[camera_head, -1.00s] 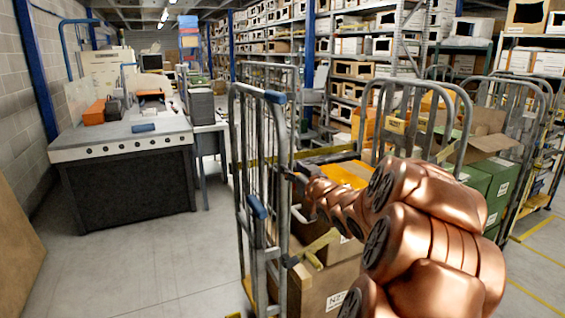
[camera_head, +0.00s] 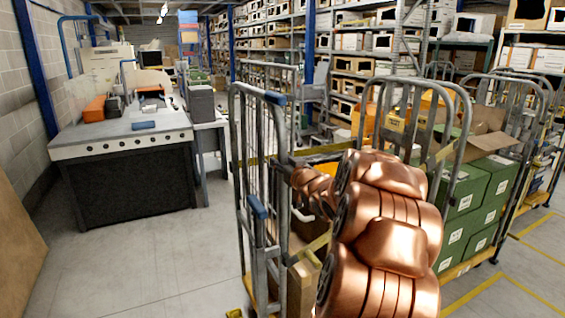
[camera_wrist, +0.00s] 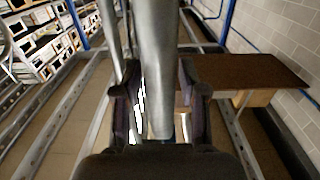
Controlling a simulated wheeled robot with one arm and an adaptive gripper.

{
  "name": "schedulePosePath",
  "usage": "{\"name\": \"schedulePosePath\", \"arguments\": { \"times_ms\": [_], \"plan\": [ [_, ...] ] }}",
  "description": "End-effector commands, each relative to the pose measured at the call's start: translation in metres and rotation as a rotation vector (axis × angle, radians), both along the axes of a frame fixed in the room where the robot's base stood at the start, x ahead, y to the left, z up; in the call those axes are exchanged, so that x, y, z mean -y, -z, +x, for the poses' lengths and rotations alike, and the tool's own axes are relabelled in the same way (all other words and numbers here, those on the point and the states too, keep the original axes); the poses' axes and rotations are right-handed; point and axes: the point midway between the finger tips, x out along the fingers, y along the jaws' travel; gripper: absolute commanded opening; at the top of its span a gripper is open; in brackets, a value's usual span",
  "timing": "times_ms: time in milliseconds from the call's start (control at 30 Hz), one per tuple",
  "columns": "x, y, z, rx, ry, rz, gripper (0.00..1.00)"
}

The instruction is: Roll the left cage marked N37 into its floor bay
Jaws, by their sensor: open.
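The left roll cage (camera_head: 236,190), grey tube with blue fittings, stands upright in the middle of the head view. My copper arm covers its right part and the cartons inside; no N37 marking is readable now. In the wrist view my gripper (camera_wrist: 159,98) is open, with its two dark fingers either side of a grey upright tube (camera_wrist: 158,50). The tube runs between the fingers; I cannot tell whether they touch it. In the head view my fingertips are hidden or too unclear to make out. Yellow floor lines (camera_head: 490,290) show at the lower right.
A second cage (camera_head: 462,100) with green boxes (camera_head: 490,190) stands close on the right. A grey-topped workbench (camera_head: 120,140) stands at the left. Loaded racks (camera_head: 350,75) fill the back. Concrete floor (camera_head: 150,265) is clear between bench and cage. A brown panel (camera_head: 18,240) is at far left.

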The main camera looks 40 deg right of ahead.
Motion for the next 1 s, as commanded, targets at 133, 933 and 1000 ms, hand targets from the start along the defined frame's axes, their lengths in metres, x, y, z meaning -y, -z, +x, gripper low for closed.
{"name": "schedulePosePath", "arguments": {
  "times_ms": [133,933,1000],
  "plan": [
    [0.0,-0.0001,-0.0001,0.0,0.0,0.0,0.4],
    [0.0,-0.0004,-0.0005,0.001,0.001,0.0,0.0],
    [-0.0004,-0.0003,-0.0008,0.001,0.001,0.0,0.0]
  ]
}}
